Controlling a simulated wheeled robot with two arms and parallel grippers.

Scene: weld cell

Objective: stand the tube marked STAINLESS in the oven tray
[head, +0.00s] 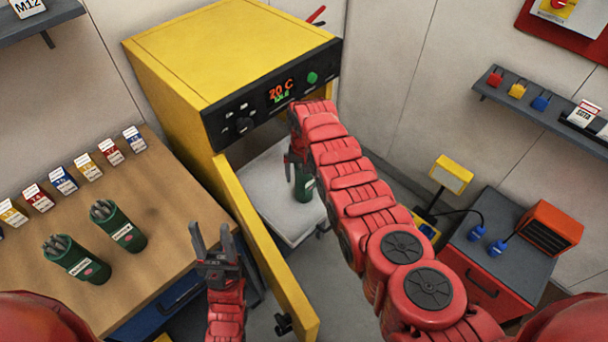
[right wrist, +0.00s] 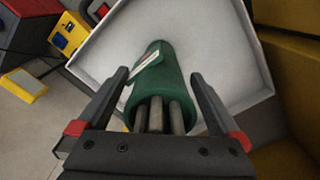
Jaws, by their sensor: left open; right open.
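A green tube (head: 304,184) holding grey rods is in the pale oven tray (head: 272,222), partly hidden behind my right gripper. In the right wrist view the tube (right wrist: 160,88) appears to stand in the tray (right wrist: 225,95); its white label is not readable. My right gripper (right wrist: 160,88) is open, with a finger on each side of the tube's rod end and gaps between. In the head view my right gripper (head: 294,165) is at the oven opening. My left gripper (head: 214,242) is open and empty, in front of the bench beside the oven door.
Two more green tubes of rods (head: 77,259) (head: 119,226) stand on the wooden bench (head: 170,215), labels too small to read. Several small labelled boxes (head: 64,180) line its back. The yellow oven (head: 215,50) has its door (head: 265,250) open. A red cabinet (head: 500,270) stands right.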

